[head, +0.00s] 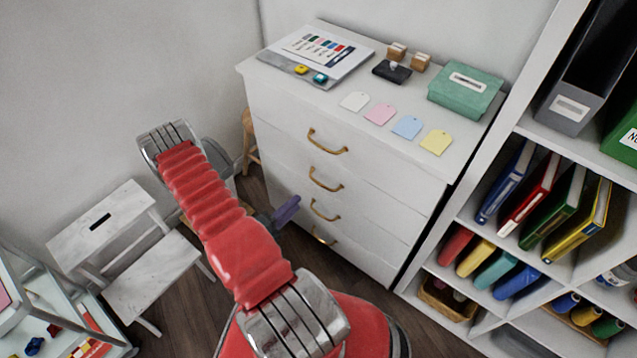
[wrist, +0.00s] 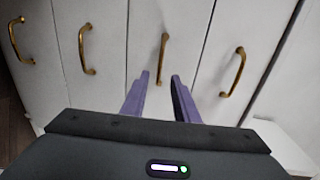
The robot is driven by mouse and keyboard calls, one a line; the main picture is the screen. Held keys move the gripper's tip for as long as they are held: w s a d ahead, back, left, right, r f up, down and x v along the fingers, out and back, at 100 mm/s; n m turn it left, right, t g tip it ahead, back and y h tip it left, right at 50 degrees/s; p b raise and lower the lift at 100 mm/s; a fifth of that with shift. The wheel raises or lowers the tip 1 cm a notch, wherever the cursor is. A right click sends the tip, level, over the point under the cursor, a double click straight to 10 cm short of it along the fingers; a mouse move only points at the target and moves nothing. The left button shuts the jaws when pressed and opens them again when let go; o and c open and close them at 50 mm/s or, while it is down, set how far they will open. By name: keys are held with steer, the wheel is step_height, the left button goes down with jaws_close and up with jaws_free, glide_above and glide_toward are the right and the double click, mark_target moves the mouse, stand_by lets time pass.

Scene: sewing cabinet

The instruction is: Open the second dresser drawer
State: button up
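The white dresser (head: 350,120) has a column of closed drawers with brass handles. The second drawer from the top (head: 290,165) has its curved handle (head: 325,180) clear of my gripper in the head view. My gripper (head: 287,210) shows there only as purple fingers low in front of the dresser, mostly behind my red arm. In the wrist view the drawers run sideways, with the floor at left. My gripper (wrist: 160,75) is open and empty. Its fingers point at the second drawer's handle (wrist: 163,58), which appears between and just beyond the tips. Contact cannot be told.
A shelf unit (head: 455,240) with binders stands close to the dresser's right. A white step stool (head: 150,275) and a cart (head: 50,320) stand at left. A green box (head: 466,90) and coloured tags lie on the dresser top. Dark floor lies before the dresser.

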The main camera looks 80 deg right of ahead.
mark_target(318, 183)
steer(key=shift+d, duration=0.1)
steer(key=shift+x, duration=6.8)
steer(key=shift+s+r, duration=0.15)
steer(key=shift+c, duration=0.6)
jaws_close()
steer(key=shift+d, duration=0.1)
steer(key=shift+a, duration=0.2)
